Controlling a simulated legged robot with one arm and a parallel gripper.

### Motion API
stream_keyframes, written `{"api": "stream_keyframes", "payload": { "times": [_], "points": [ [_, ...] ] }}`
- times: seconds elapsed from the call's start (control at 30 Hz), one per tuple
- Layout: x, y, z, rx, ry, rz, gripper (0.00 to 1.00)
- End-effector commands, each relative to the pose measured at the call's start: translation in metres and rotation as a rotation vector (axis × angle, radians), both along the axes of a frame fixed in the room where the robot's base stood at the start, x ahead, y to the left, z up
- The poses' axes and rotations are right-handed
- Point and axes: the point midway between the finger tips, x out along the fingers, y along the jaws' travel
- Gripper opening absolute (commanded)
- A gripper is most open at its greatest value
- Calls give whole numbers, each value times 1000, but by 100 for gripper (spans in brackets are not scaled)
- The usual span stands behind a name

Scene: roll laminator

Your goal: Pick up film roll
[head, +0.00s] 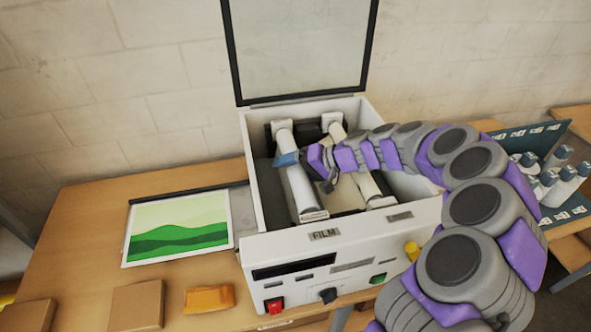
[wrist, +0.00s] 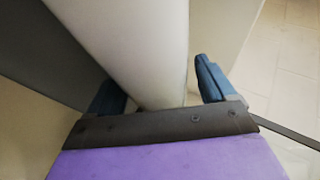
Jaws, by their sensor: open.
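The film roll (head: 298,182) is a white cylinder lying lengthwise in the left part of the open laminator, behind the FILM label. My gripper (head: 289,159) is over its middle, with a blue finger across the roll. In the wrist view the film roll (wrist: 158,45) passes between the two blue fingers of my gripper (wrist: 160,88), which are open. A gap shows between the roll and the right finger; the left finger is close to it. Contact is hard to tell. A second pale roll (head: 373,190) lies to the right, partly hidden by my arm.
The laminator (head: 285,258) has its clear lid (head: 300,45) raised, and its walls surround the rolls. A green landscape print (head: 178,228) lies to its left. An orange item (head: 209,299) and a brown block (head: 137,304) are at the front left. Bottles (head: 563,180) stand right.

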Motion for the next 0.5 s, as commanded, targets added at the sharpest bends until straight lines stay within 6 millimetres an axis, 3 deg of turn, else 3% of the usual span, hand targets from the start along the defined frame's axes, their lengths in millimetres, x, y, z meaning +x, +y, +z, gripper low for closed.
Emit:
{"api": "stream_keyframes", "payload": {
  "times": [0.07,0.5],
  "points": [
    [0,-2,1,2,0,0,82],
    [1,-8,2,5,-1,-2,40]
  ]
}}
